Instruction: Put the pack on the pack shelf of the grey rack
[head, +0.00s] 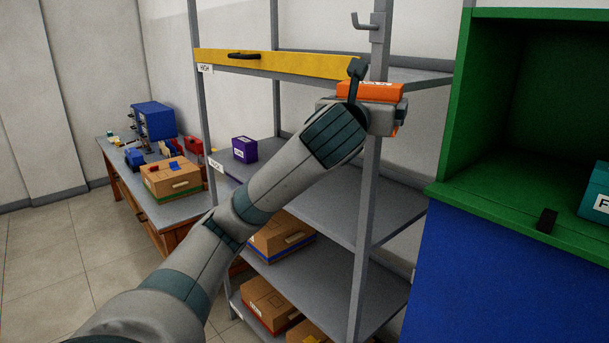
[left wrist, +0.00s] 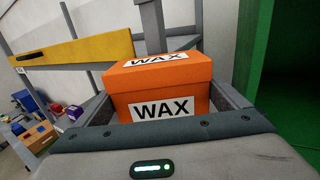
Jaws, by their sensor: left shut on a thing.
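An orange box (head: 369,91) marked WAX is held by my left gripper (head: 372,108), up beside the right front post of the grey rack (head: 366,215). In the left wrist view the orange box (left wrist: 160,90) sits upright between the two fingers, which are shut on its sides. The rack has a middle shelf (head: 310,192) with a white label (head: 216,166) on its left front edge, too small to read surely. A purple box (head: 244,149) stands on that shelf at the left; the rest of its visible surface is clear. My forearm hides part of the shelf. My right gripper is out of view.
A yellow bar (head: 280,64) with a dark handle crosses the rack's front at the HIGH level. Cardboard boxes (head: 280,236) fill lower shelves. A green cabinet (head: 445,190) stands close at right. A cluttered table (head: 200,207) stands at left.

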